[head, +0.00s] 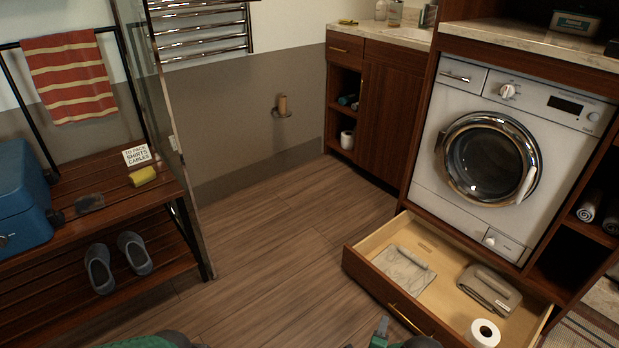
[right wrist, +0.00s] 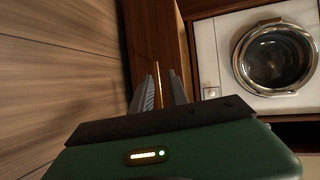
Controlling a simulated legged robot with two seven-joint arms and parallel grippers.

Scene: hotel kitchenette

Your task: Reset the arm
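My right gripper (head: 383,328) is at the bottom edge of the head view, close to the front of the open lower drawer (head: 359,266). In the right wrist view its two grey fingers (right wrist: 162,88) stand apart, with the brass drawer handle (right wrist: 158,80) showing in the gap between them. I cannot tell whether the fingers touch the handle. The handle also shows in the head view (head: 405,318) on the drawer front. Only a green part of my left arm shows at the bottom left, and my left gripper is out of view.
The drawer holds a folded grey item (head: 404,270), a grey-brown folded item (head: 489,290) and a paper roll (head: 484,333). A washing machine (head: 480,150) stands above it. A wooden bench (head: 95,220) with slippers (head: 118,264) is at left. The middle floor is clear.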

